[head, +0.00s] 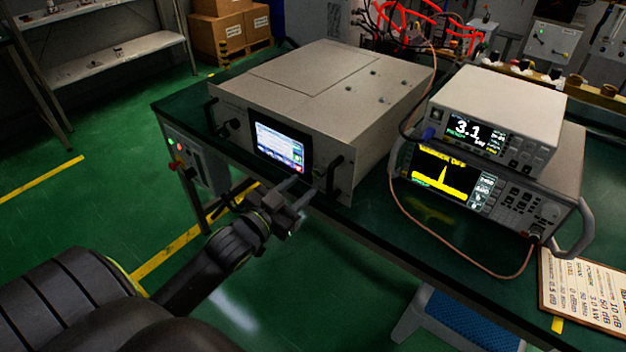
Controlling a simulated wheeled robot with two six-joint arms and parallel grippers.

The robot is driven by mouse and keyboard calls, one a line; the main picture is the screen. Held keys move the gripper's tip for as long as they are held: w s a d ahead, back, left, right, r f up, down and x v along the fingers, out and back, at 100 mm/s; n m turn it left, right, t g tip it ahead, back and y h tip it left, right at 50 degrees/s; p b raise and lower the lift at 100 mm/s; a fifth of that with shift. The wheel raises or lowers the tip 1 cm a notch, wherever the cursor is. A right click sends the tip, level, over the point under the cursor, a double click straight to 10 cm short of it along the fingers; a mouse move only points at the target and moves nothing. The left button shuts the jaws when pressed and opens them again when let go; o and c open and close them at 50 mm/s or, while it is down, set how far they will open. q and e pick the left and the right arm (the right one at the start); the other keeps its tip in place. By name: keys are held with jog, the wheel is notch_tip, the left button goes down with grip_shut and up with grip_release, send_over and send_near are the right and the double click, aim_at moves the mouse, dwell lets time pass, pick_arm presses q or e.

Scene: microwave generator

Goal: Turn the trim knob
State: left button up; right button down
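The beige microwave generator (315,80) stands on the green bench with its front panel facing me. A lit screen (280,145) sits in the panel. A small dark knob (234,124) is left of the screen; I cannot tell whether it is the trim knob. Small details right of the screen, beside the right handle (336,178), are too small to make out. My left gripper (298,191) is in front of and below the screen's lower right, at the bench's front edge. Its two fingers are apart, with nothing visible between them. My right gripper is not in view.
Two stacked instruments (500,110) with lit displays stand right of the generator, with a copper-coloured cable (420,222) looping over the bench. A control box (190,160) with a red button hangs at the bench's left end. A blue-topped stool (465,320) is below. A printed board (585,290) lies right.

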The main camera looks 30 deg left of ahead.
aim_at(316, 174)
pick_arm(q)
jog(key=shift+w+d, duration=0.15)
jog(key=shift+w, duration=1.2)
jog(key=shift+w+d, duration=0.1)
jog(key=shift+w, duration=1.2)
jog(key=c, duration=0.7)
